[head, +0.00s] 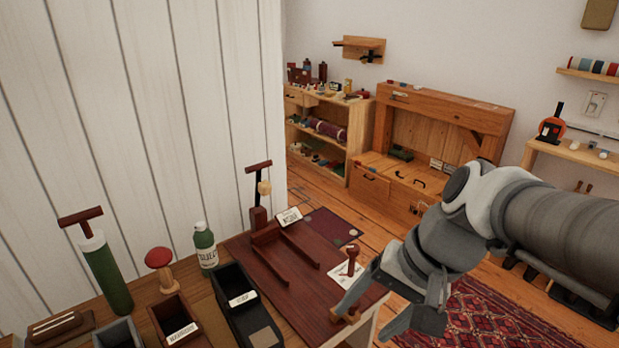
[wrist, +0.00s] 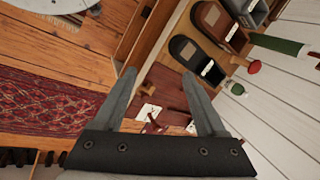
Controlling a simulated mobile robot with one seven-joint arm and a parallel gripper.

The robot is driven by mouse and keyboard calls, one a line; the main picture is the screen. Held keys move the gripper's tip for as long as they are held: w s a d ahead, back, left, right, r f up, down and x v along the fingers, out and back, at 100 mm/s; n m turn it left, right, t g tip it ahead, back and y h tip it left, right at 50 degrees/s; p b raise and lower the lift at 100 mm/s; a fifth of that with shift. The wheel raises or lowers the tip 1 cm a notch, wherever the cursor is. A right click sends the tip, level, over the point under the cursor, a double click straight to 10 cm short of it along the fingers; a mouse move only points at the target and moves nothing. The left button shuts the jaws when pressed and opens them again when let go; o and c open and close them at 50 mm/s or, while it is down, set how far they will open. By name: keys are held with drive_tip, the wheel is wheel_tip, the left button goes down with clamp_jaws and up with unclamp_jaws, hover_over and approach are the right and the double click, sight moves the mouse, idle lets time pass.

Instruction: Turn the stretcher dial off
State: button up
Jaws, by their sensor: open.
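A dark red upright knob (head: 351,262), which looks like the stretcher dial, stands on a white marked card (head: 343,276) on a dark red wooden board (head: 245,256). The knob also shows in the wrist view (wrist: 153,126), between my fingers near their base; its exact setting is too small to read. My gripper (head: 362,322) is open and empty, at the board's near right corner and apart from the knob. In the wrist view its two fingers (wrist: 158,73) are spread wide. A small wooden block (wrist: 148,88) lies between them, partly behind a finger in the head view.
Left of the board stand black and red open bins (head: 246,312), a green bottle (head: 205,248), a red mushroom-shaped piece (head: 160,262) and a green cylinder with a T-handle (head: 105,272). A T-handled post (head: 258,190) rises at the board's back. A red rug (head: 490,322) lies on the floor at right.

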drive_tip(key=w+a+f+m+y+b, duration=0.2)
drive_tip(key=w+f+m+y+b, duration=0.2)
drive_tip(key=w+f+m+b, duration=0.15)
drive_tip(key=m+t+y+b, duration=0.4)
drive_tip(key=m+t+b, duration=0.7)
drive_tip(key=m, duration=0.6)
approach(348, 246)
drive_tip(key=shift+n, duration=0.25)
drive_tip(key=b+x, duration=0.1)
drive_tip(key=x, duration=0.3)
drive_tip(key=b+x, duration=0.1)
drive_tip(key=x, duration=0.3)
drive_tip(key=b+x, duration=0.1)
drive_tip(key=x, duration=0.2)
drive_tip(key=shift+w+f, duration=0.45)
drive_tip(key=shift+w, duration=0.1)
clamp_jaws()
